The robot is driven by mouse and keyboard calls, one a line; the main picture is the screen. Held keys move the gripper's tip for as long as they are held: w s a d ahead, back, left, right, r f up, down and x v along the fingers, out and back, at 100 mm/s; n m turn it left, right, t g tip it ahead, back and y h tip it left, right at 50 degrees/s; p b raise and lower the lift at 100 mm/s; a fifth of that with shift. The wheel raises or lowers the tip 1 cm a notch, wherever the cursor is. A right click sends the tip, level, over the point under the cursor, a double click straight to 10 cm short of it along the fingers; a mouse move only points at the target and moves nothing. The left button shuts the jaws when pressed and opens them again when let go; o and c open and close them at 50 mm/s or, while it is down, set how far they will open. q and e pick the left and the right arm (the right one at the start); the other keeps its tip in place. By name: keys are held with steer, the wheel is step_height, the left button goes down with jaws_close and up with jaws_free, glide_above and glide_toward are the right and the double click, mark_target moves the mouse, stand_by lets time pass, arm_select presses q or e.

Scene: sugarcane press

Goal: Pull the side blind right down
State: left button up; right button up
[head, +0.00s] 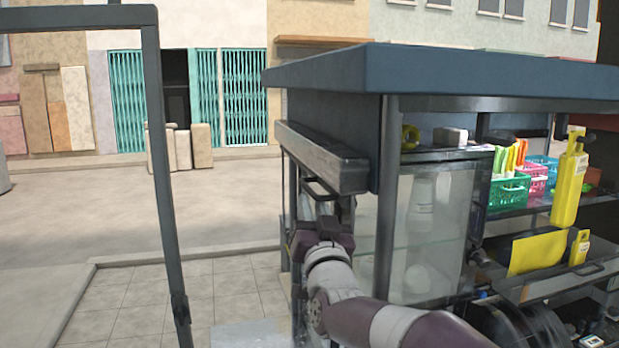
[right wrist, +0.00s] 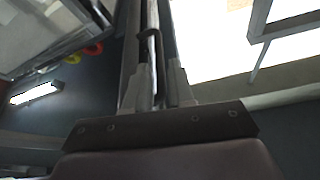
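The side blind (head: 322,158) is a long grey bar, rolled up under the left edge of the stall's roof. A dark handle (head: 323,187) hangs at its lower edge and also shows in the right wrist view (right wrist: 149,45). My right gripper (head: 322,212) is just below the blind, at the handle. In the right wrist view its two fingers (right wrist: 156,88) stand close together, with the handle between them; they look shut on it. The fingertips are partly hidden in the head view. My left gripper is not in view.
The blue-grey roof (head: 480,72) overhangs the blind, and a corner post (head: 386,195) stands right of my gripper. A glass case (head: 430,225) and shelf baskets (head: 508,190) are to the right. Open pavement lies left, beyond a thin grey frame (head: 165,190).

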steer(key=p+x, duration=0.1)
steer(key=x, duration=0.2)
steer(key=shift+d+r+p, duration=0.1)
steer(key=shift+r+p, duration=0.05)
steer(key=shift+p, duration=0.15)
steer(key=shift+w, duration=0.2)
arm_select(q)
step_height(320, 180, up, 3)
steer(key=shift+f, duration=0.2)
